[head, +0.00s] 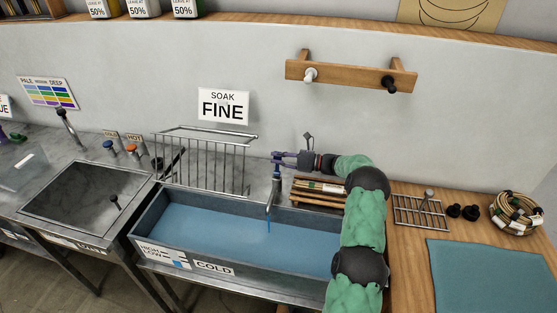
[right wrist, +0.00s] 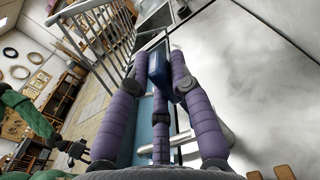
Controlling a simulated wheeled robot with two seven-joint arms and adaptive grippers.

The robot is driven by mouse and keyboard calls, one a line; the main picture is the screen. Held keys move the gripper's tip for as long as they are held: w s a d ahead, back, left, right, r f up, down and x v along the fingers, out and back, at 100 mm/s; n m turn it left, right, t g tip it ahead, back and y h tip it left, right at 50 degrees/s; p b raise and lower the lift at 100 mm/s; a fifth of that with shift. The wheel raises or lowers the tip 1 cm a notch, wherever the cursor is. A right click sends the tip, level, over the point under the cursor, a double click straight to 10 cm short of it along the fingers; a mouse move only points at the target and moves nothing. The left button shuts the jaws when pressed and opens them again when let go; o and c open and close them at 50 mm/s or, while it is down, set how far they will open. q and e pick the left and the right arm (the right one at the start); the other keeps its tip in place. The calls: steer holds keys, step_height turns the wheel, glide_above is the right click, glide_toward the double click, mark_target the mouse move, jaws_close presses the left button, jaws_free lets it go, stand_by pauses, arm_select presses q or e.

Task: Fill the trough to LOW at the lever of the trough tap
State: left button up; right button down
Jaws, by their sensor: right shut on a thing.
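The trough (head: 140,225) is a long grey basin with blue water (head: 240,222) over its floor. A HIGH/LOW plate (head: 162,256) and a COLD label (head: 214,268) are on its front. The trough tap (head: 275,190) stands at the back rim, and a thin blue stream runs from its spout. My right gripper (head: 284,158) is at the top of the tap. In the right wrist view its purple fingers are shut on the blue lever (right wrist: 158,66). A dark gripper, apparently my left one (right wrist: 75,150), hangs at lower left, too small to read.
A wire rack (head: 205,165) stands behind the trough at left. A steel sink (head: 85,190) is at left. A wire grid (head: 420,212), a cane coil (head: 515,213) and a teal mat (head: 490,275) lie on the right-hand bench.

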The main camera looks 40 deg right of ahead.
steer(key=c, duration=1.1)
jaws_free()
steer(key=v, duration=1.2)
steer(key=shift+d, duration=0.1)
